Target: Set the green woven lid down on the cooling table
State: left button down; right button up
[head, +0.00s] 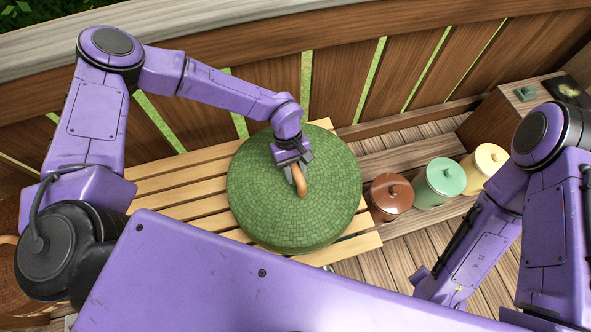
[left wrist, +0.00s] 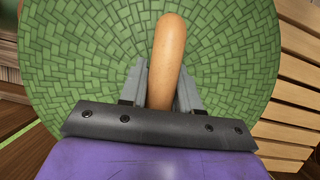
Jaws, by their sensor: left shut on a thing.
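The green woven lid (head: 290,215) is a large round disc with an orange-brown handle (head: 299,182) on top. It lies over the slatted cooling table (head: 170,185) in the head view and looks level. I cannot tell whether its underside touches the slats. My left gripper (head: 295,170) is shut on the handle. In the left wrist view the handle (left wrist: 168,60) stands between the two grey fingers (left wrist: 160,90), with the green weave of the lid (left wrist: 90,60) behind it. My right arm shows at the right of the head view, but its gripper does not show.
A brown canister (head: 390,197), a green canister (head: 440,182) and a yellow canister (head: 484,165) stand to the right of the table. A wooden fence (head: 345,85) runs behind the table. Bare slats show to the left of the lid.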

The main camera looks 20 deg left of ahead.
pick_arm(q)
jog(key=shift+f, duration=0.3)
jog(key=c, duration=0.7)
grip_release()
jog(key=shift+c, duration=0.2)
jog(key=shift+r, duration=0.1)
jog(key=b+v, duration=0.2)
jog(key=v, duration=0.8)
jog(key=shift+r, duration=0.25)
